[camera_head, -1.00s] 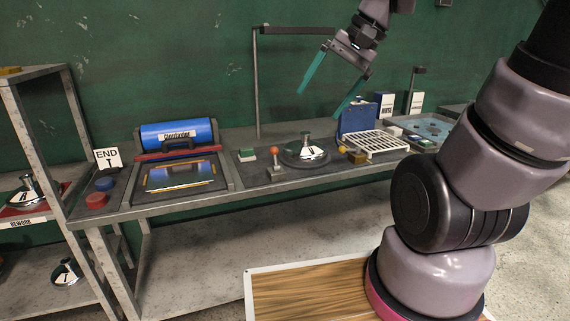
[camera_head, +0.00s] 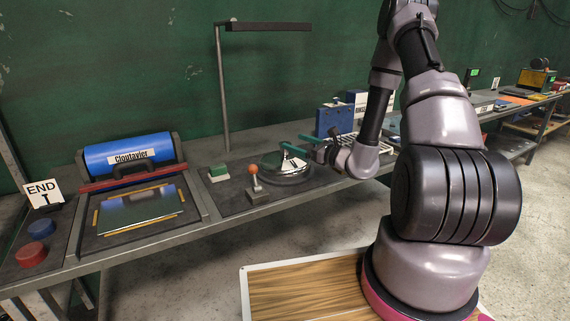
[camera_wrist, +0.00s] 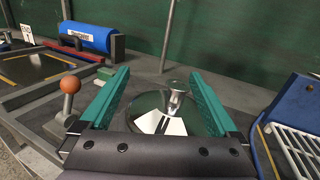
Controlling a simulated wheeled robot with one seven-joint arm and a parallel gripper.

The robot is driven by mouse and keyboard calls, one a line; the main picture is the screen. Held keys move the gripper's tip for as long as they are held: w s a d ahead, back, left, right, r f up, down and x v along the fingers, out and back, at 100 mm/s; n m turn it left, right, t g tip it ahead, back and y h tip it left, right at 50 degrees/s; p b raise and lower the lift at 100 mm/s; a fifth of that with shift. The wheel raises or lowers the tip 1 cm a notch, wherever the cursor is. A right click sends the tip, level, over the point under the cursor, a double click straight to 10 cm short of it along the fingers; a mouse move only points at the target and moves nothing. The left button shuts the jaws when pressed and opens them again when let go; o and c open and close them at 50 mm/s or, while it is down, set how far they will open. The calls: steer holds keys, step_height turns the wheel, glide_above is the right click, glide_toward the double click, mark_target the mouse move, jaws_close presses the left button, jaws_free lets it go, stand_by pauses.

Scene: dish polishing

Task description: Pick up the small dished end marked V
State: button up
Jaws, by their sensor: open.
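A shiny round dished end (camera_wrist: 148,104) with a metal knob on top and a white label sits on a round dark stand on the bench. It also shows in the head view (camera_head: 273,160), partly covered by my fingers. Its label carries a dark mark that I cannot read for certain. My gripper (camera_wrist: 158,73) is open, with teal fingers to the left and right of the knob in the wrist view. In the head view my gripper (camera_head: 291,140) is low over the dished end, reaching in from the right. I cannot tell whether the fingers touch it.
An orange-knobbed lever (camera_head: 253,172) and a green block (camera_head: 218,172) stand left of the dished end. A blue box (camera_head: 334,119) and a white rack (camera_wrist: 298,150) are to the right. A lamp post (camera_head: 222,90) rises behind. A blue roller machine (camera_head: 130,155) is further left.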

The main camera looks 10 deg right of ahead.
mark_target(297, 162)
steer(key=d+f+m+h, duration=0.1)
steer(key=f+m+t+h, duration=0.1)
steer(key=f, duration=0.1)
steer(key=w+d+f, duration=0.1)
steer(key=shift+w+d+f+m+t+h, duration=0.1)
steer(key=shift+d+f+m+t+h, duration=0.2)
steer(key=shift+f+m+h, duration=0.1)
steer(key=x, duration=0.3)
steer(key=shift+w+a, duration=0.15)
steer(key=shift+w, duration=0.25)
steer(key=x, duration=0.6)
steer(key=shift+w+a, duration=0.1)
steer(key=shift+a, duration=0.1)
steer(key=shift+c, duration=0.3)
jaws_close()
steer(key=shift+r, duration=0.1)
